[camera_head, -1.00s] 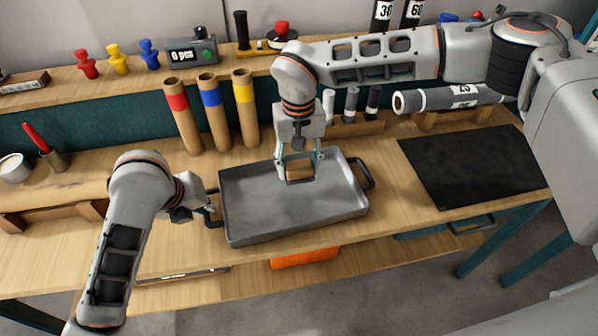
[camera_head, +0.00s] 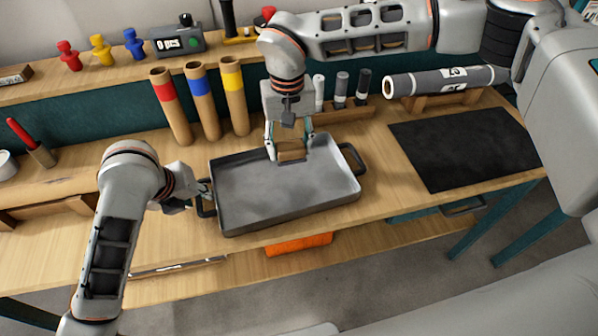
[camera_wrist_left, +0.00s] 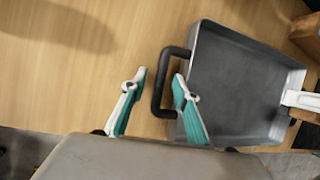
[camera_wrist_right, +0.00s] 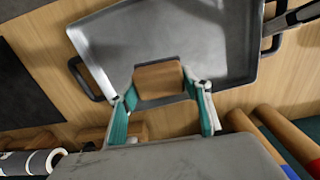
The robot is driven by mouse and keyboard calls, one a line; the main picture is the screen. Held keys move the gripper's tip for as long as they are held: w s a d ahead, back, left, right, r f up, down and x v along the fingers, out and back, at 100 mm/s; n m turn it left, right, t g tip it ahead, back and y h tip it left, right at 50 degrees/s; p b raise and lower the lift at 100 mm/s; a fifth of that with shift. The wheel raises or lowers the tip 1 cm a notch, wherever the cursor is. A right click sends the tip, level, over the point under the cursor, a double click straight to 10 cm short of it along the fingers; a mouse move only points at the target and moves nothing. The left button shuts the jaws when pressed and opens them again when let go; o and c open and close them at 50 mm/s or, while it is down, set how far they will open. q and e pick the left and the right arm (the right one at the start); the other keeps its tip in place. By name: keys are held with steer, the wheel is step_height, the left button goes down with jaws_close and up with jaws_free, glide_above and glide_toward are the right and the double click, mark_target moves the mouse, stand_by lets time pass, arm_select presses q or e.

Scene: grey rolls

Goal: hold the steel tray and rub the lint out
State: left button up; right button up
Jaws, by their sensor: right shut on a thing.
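The steel tray (camera_head: 270,200) lies flat on the wooden bench, a black handle at each end. My left gripper (camera_wrist_left: 158,78) is open at the tray's left handle (camera_wrist_left: 158,95), its fingers on either side with gaps showing. In the head view it (camera_head: 205,190) is at the tray's left end. My right gripper (camera_wrist_right: 158,88) is shut on a wooden block (camera_wrist_right: 158,78) with a dark underside. In the head view the block (camera_head: 291,150) is by the tray's back edge; I cannot tell if it touches the floor. No separate lint is clear.
Cardboard tubes with red (camera_head: 170,105), blue (camera_head: 202,95) and yellow (camera_head: 235,95) bands stand behind the tray. A black mat (camera_head: 465,150) lies to its right. A grey roll (camera_head: 440,80) rests behind the mat. An orange roll (camera_head: 298,244) sits below the bench top.

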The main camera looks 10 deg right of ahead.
arm_select(q)
steer(key=shift+r, duration=0.1)
steer(key=v, duration=1.1)
steer(key=shift+s+r, duration=0.2)
steer(key=shift+r, duration=0.1)
steer(key=shift+s, duration=0.1)
